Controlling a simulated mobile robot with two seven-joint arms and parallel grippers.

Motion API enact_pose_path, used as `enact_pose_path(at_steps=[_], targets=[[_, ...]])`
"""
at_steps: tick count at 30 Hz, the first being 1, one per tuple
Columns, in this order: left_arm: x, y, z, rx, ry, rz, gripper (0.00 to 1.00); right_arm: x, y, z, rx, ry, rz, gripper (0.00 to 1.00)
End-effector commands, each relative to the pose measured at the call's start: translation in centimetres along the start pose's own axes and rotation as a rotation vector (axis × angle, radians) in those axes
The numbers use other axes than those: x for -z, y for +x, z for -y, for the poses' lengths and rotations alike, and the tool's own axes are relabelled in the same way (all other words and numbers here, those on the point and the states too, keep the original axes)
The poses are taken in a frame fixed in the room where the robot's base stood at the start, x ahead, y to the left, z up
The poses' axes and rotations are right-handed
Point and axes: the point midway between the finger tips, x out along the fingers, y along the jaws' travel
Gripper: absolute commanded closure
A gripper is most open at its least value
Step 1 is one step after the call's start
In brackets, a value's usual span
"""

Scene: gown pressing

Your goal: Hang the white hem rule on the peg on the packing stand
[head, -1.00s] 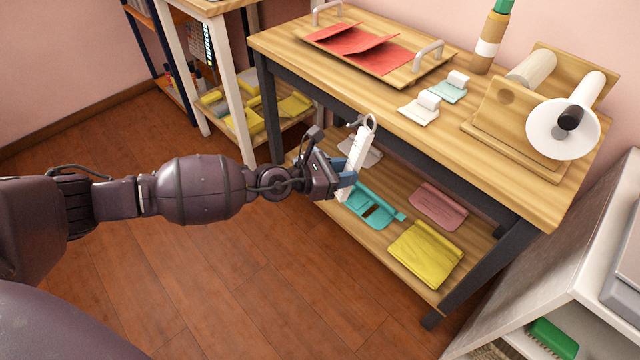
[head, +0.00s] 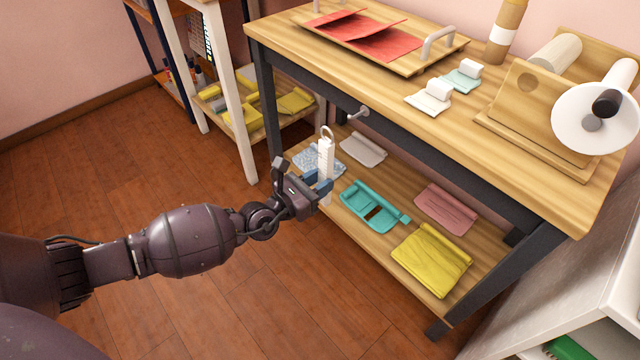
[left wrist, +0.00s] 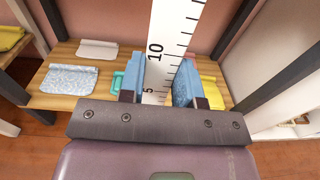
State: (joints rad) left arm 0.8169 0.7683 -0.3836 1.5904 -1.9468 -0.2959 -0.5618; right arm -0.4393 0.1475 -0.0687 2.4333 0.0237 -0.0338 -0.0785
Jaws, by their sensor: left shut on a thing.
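The white hem rule (head: 325,158) is upright in my left gripper (head: 318,184), with a metal loop at its top end. In the left wrist view the rule (left wrist: 171,38) shows black marks and numbers between the two blue finger pads of the left gripper (left wrist: 168,82). The peg (head: 358,113) sticks out from the front rail of the packing stand (head: 262,100), under the top. The rule's loop is apart from the peg, to its left and a little lower in the head view. My right gripper is not in view.
The stand's lower shelf (head: 463,281) holds several folded cloths, including a teal one (head: 372,207) and a yellow one (head: 432,260). A tray (head: 392,70) with red cloth and a wooden roll holder (head: 530,110) stand on top. Floor in front is clear.

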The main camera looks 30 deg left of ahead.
Motion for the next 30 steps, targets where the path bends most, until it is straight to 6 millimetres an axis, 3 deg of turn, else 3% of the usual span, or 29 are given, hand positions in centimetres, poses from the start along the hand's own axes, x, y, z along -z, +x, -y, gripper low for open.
enact_pose_path(at_steps=[1, 16, 30], targets=[[0.7, -0.2, -0.3, -0.016, -0.002, 0.005, 0.94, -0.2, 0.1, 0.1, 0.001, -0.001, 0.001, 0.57], [0.5, -0.3, -0.7, -0.030, 0.002, 0.023, 0.94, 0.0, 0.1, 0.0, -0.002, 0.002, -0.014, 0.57], [0.2, 3.7, -0.8, -0.030, 0.002, 0.025, 0.94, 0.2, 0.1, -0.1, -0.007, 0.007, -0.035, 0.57]])
